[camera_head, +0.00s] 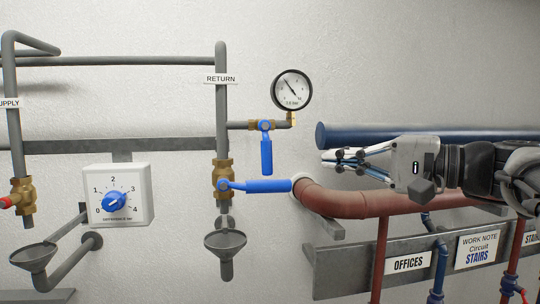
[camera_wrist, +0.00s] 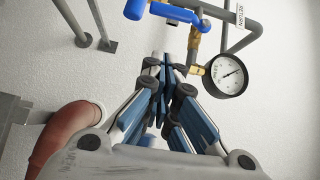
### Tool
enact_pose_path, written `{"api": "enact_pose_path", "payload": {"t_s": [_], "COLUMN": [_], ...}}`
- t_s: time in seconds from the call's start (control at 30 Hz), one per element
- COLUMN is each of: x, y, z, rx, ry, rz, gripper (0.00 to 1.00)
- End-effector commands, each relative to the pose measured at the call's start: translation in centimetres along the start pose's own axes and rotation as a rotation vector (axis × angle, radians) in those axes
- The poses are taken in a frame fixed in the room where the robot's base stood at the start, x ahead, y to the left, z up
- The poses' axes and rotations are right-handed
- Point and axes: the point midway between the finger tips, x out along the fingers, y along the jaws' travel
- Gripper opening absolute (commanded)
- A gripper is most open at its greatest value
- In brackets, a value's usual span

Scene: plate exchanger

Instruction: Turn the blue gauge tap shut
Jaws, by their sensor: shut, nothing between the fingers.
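The blue gauge tap (camera_head: 266,150) sits on a brass fitting on the short branch from the return pipe to the round gauge (camera_head: 292,90). Its lever hangs straight down. In the wrist view the tap lever (camera_wrist: 178,14) is at the top, near the gauge (camera_wrist: 226,76). My gripper (camera_head: 326,157) is right of the lever, pointing left, with a clear gap between them in the head view. Its fingers are together and empty; they also show in the wrist view (camera_wrist: 166,62).
A second blue lever (camera_head: 258,186) lies horizontally below the tap on the return valve. A thick red pipe (camera_head: 345,203) runs just under my gripper, and a blue pipe (camera_head: 365,137) behind it. A white dial box (camera_head: 118,195) and funnel (camera_head: 225,241) are left and below.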

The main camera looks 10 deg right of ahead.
Motion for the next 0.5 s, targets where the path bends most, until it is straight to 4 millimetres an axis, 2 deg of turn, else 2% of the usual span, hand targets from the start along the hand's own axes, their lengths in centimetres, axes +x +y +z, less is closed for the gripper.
{"api": "enact_pose_path", "payload": {"t_s": [0.03, 0.2, 0.5], "x": [1.3, 4.8, 7.3], "y": [0.0, -0.1, -0.1], "z": [0.1, 0.1, 2.6], "rx": [0.001, 0.001, -0.001], "ry": [-0.007, -0.005, 0.000], "rz": [0.000, 0.000, 0.000], "gripper": [0.00, 0.00, 0.00]}}
